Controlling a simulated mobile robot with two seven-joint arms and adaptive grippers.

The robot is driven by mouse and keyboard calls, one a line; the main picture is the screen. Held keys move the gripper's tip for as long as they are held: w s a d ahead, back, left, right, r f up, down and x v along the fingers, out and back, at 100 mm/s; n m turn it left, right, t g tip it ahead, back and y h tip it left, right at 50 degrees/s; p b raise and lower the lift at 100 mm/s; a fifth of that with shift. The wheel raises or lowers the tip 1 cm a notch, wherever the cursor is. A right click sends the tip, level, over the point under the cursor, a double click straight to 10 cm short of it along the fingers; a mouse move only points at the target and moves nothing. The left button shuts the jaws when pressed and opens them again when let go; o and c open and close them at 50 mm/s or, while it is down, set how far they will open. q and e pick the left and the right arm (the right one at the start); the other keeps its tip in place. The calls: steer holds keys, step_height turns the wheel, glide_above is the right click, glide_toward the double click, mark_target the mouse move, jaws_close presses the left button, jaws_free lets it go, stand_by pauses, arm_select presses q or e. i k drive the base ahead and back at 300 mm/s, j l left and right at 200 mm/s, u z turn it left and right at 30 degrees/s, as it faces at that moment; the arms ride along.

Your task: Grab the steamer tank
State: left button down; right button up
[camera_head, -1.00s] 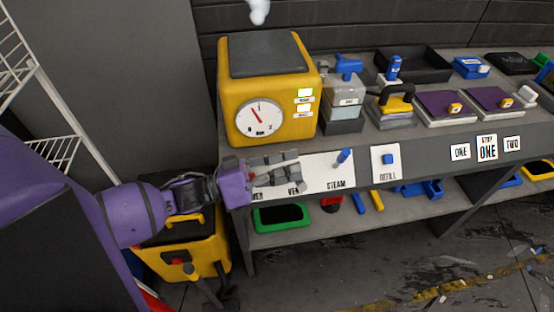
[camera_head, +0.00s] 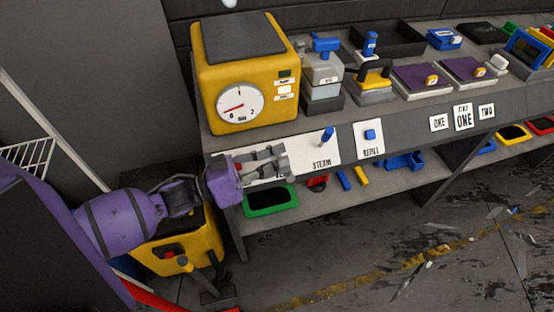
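A grey, partly clear tank with a blue handle on top (camera_head: 323,72), which looks like the steamer tank, stands upright in a dark base on the bench, just right of a yellow steamer box (camera_head: 240,80) with a round dial. My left gripper (camera_head: 285,160) is in front of the bench's front panel, below the yellow box and lower left of the tank. Its grey fingers look spread, with nothing held between them. It is apart from the tank. My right gripper is not in view.
The front panel carries a blue STEAM lever (camera_head: 327,137) and a blue REFILL button (camera_head: 370,134). A black-handled yellow tool (camera_head: 375,77) and purple pads (camera_head: 421,79) stand right of the tank. A lower shelf holds a green tray (camera_head: 270,201). Open floor lies at the lower right.

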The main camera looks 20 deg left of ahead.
mark_target(323, 72)
steer(key=k+j, duration=0.2)
steer(key=j, duration=0.15)
steer(key=k+j, duration=0.2)
steer(key=j, duration=0.2)
steer(key=k+j, duration=0.2)
steer(key=j, duration=0.15)
steer(key=k+j, duration=0.2)
steer(key=j, duration=0.15)
